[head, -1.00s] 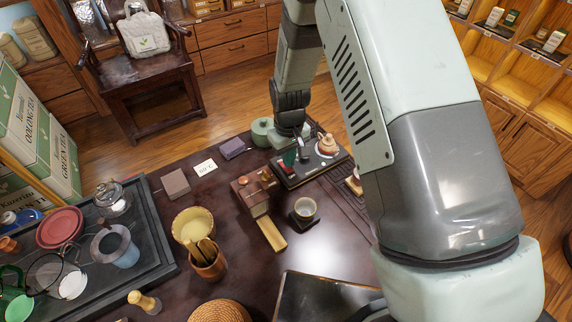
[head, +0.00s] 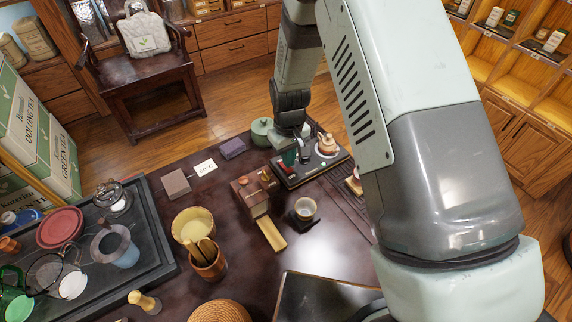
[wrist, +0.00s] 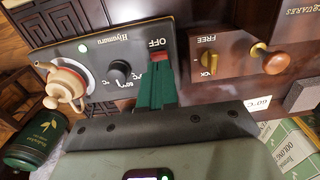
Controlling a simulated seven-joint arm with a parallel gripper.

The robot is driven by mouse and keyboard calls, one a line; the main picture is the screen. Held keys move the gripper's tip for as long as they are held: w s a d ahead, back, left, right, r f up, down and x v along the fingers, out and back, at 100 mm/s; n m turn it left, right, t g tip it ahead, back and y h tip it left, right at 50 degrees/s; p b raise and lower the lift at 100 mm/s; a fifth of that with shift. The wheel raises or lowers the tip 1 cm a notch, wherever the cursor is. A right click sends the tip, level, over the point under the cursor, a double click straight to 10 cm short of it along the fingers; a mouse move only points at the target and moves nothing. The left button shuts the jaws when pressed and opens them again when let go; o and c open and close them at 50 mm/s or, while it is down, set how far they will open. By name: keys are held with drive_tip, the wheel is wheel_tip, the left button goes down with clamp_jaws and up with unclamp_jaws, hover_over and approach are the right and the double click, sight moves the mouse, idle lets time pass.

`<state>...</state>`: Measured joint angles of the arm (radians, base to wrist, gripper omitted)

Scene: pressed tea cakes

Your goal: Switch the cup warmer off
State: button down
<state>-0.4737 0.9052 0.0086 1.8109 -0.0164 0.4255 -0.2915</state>
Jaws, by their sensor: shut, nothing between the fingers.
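The cup warmer (head: 312,170) is a black slab at the far side of the table. A red switch (wrist: 167,58) sits beside that word, partly hidden by my fingers. My gripper (wrist: 160,80) has green fingers, shut and empty, with their tips at or just over the red switch; I cannot tell whether they touch. My gripper (head: 289,158) also shows above the warmer's left part in the head view.
A small teapot (wrist: 66,84) stands on the warmer's round plate. Beside the warmer is a wooden box with a FREE/LOCK knob (wrist: 208,61) and a round wooden handle (wrist: 275,61). A green pot (head: 261,131) and a cup (head: 305,208) stand near the warmer.

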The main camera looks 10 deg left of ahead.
drive_tip(key=shift+f, duration=1)
idle(0.7)
drive_tip(key=shift+r, duration=3.55)
drive_tip(key=shift+r, duration=0.1)
drive_tip(key=s+d+r+m+t, duration=0.15)
drive_tip(key=d+r, duration=0.45)
drive_tip(key=r, duration=0.6)
drive_tip(key=s+d+r+m+t, duration=0.1)
drive_tip(key=s+d+r+m, duration=0.2)
drive_tip(key=d+r, duration=0.55)
drive_tip(key=s+d+r+m+t, duration=0.1)
drive_tip(key=s+d+r+m, duration=0.1)
drive_tip(key=s+r, duration=0.4)
drive_tip(key=s+d+r+m+t, duration=0.2)
drive_tip(key=s+d+r, duration=0.3)
drive_tip(key=s, duration=0.6)
drive_tip(key=shift+v, duration=0.8)
drive_tip(key=shift+d, duration=0.1)
